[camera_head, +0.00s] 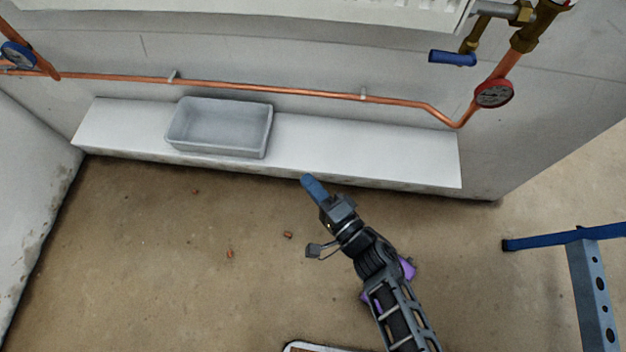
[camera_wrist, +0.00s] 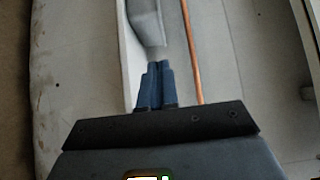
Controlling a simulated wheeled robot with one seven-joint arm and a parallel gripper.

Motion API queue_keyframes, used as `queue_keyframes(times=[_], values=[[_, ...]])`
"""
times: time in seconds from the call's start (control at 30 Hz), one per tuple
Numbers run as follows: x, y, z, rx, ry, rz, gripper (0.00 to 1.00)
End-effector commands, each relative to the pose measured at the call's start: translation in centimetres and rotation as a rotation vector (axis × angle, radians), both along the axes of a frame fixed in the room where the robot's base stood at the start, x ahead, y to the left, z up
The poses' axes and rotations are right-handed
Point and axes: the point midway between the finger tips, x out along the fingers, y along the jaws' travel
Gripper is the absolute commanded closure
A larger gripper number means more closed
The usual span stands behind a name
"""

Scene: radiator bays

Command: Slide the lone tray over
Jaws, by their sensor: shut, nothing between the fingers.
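A grey, empty rectangular tray (camera_head: 220,127) sits on the left half of a white ledge (camera_head: 365,150) along the wall in the head view. My gripper (camera_head: 309,183), with blue fingers, is shut and empty at the front edge of the ledge, to the right of the tray and apart from it. In the wrist view the two blue fingers (camera_wrist: 157,85) lie together and point toward the tray (camera_wrist: 146,22), which shows only in part at the top. How far the fingertips are from the tray in depth is hard to tell.
A copper pipe (camera_head: 300,89) runs along the wall just above the ledge. At right are a blue-handled valve (camera_head: 452,58) and a red gauge (camera_head: 494,93). A blue-and-grey metal stand (camera_head: 590,275) is at far right. The ledge right of the tray is bare.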

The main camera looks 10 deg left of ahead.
Motion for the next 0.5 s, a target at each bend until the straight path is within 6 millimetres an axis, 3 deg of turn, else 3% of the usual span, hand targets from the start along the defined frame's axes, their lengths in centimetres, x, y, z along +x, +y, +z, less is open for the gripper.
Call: queue_keyframes(times=[0.4,0.5], values=[[5.4,6.1,-0.3,0.001,-0.002,0.0,1.0],[5.0,7.7,-0.4,0.0,-0.001,0.002,1.0]])
